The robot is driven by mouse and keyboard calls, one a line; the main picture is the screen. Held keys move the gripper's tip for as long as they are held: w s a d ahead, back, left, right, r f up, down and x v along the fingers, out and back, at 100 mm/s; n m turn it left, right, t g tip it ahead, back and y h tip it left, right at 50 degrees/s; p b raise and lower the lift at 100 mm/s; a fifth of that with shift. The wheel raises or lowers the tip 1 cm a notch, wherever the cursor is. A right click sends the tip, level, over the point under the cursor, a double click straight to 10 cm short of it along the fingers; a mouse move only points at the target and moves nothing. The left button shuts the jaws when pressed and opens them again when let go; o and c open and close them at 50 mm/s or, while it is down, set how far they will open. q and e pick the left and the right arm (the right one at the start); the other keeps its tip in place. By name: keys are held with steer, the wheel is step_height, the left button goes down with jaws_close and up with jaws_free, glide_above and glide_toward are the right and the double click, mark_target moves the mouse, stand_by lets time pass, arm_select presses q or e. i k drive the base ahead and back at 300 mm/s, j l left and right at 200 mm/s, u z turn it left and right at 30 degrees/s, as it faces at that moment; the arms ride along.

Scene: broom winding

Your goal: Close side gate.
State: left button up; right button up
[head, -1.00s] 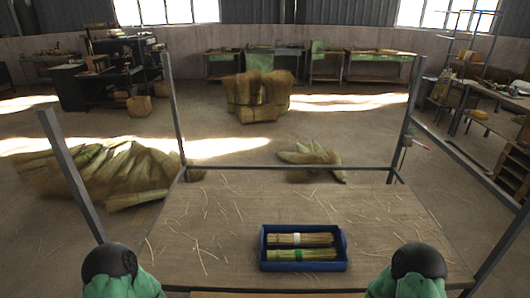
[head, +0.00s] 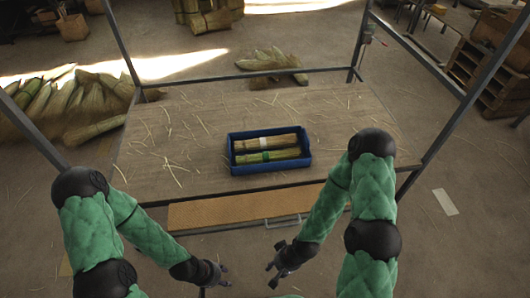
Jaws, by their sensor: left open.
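The worktable (head: 190,130) has a dark metal frame of posts and rails. A sloping rail (head: 415,50) runs along its right side, above the tabletop; I cannot tell for sure whether this is the side gate or how it is fastened. A small fitting with a red part (head: 367,36) is on the right rear post. My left gripper (head: 224,276) is open and empty, low in front of the table. My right gripper (head: 271,275) is beside it, fingers apart and empty. Neither gripper touches the frame.
A blue tray (head: 270,171) with two straw bundles sits on the table among loose straws. A tan panel (head: 240,209) with a metal handle (head: 282,222) is at the front edge. Straw piles (head: 90,97) lie left; wooden shelves (head: 487,72) stand right.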

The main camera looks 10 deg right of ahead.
mark_target(210, 213)
steer(key=j+z, duration=0.25)
steer(key=k+j+z, duration=0.2)
steer(key=j, duration=0.2)
steer(key=j+z, duration=0.25)
steer(key=k+j, duration=0.05)
